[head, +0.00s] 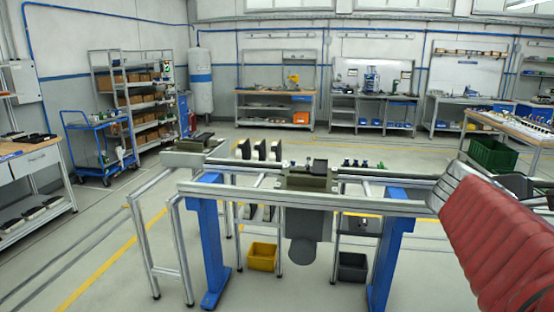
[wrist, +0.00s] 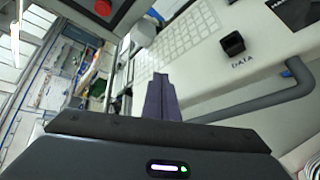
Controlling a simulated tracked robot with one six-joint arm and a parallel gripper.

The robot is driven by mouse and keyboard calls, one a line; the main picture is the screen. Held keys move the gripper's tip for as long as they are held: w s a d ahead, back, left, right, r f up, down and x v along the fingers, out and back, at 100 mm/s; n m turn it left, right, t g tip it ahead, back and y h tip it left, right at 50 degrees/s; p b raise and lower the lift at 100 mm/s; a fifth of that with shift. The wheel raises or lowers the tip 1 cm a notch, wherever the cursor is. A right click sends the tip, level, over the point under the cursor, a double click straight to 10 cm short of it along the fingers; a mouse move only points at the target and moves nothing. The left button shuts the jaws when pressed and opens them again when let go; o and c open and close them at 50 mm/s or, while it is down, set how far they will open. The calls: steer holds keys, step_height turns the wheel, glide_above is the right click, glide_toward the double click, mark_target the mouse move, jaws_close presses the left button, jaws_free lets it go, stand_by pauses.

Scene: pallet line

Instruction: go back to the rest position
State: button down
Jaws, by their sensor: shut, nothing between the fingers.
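My gripper (wrist: 161,98) shows in the wrist view. Its two dark fingers are together, with nothing between them. It points toward a light control panel with a keyboard (wrist: 172,50), and I cannot tell how far apart they are. The gripper is not visible in the head view. The pallet line (head: 280,201) stands across the middle of the head view, with metal rails on blue legs. A dark green-grey unit (head: 306,181) sits at its middle.
The panel has a red button (wrist: 103,8), a black socket marked DATA (wrist: 232,43) and a grey bar (wrist: 262,110). In the head view, a yellow bin (head: 262,257) and a dark bin (head: 352,267) are under the line. A green crate (head: 492,155) stands right. Floor at front left is clear.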

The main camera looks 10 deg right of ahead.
steer(key=w+a+f+m+t+y, duration=0.25)
steer(key=a+f, duration=0.25)
steer(key=a, duration=0.4)
steer(key=w+a+f+m+t+y, duration=0.1)
steer(key=w+a+f+t+y, duration=0.15)
steer(key=a+f, duration=0.45)
steer(key=a+f+m+y, duration=0.1)
steer(key=a+f+y, duration=0.2)
steer(key=a, duration=0.9)
steer(key=s+a+f+m+t+y, duration=0.1)
steer(key=a+f+y, duration=0.2)
steer(key=a, duration=0.9)
steer(key=shift+s+a+f+y, duration=0.3)
steer(key=shift+f+y, duration=0.1)
steer(key=shift+y, duration=0.6)
steer(key=shift+d+m, duration=0.15)
steer(key=shift+m, duration=0.1)
